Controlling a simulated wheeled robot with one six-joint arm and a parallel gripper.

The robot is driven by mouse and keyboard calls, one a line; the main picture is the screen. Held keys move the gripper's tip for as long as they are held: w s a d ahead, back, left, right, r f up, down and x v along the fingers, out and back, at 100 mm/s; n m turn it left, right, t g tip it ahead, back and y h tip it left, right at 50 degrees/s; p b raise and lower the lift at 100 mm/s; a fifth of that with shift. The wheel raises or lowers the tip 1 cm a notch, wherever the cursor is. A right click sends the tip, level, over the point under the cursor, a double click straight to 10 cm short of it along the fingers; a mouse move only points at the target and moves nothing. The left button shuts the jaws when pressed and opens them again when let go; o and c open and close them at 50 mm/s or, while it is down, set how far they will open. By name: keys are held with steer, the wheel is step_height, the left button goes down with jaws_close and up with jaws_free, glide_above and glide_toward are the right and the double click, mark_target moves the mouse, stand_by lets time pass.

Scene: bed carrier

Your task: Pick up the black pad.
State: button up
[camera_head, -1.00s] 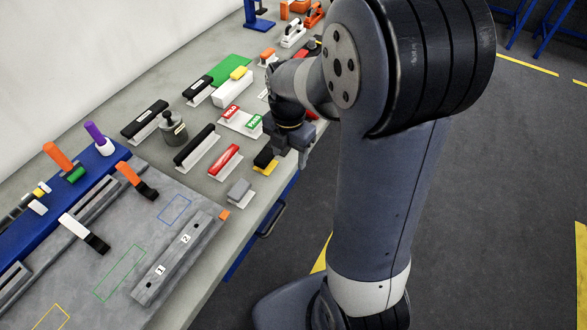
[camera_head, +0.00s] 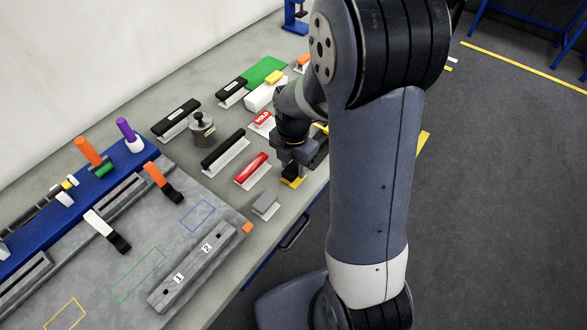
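The black pad (camera_head: 291,169) sits on a small yellow base (camera_head: 292,182) near the front edge of the workbench, right of the red-handled block. My gripper (camera_head: 292,160) points down right at the pad and covers its upper and rear part. The fingertips overlap the pad in this view. I cannot tell whether the fingers are open around it or shut on it. The yellow base still appears to rest on the bench.
A red-handled block (camera_head: 250,168), a long black-handled block (camera_head: 222,151) and a small grey block (camera_head: 265,204) stand close by on the left. A grey fixture bar (camera_head: 199,262) lies toward the front. The bench's front edge is just right of the pad.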

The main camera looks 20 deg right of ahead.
steer(key=c, duration=0.5)
steer(key=shift+c, duration=0.2)
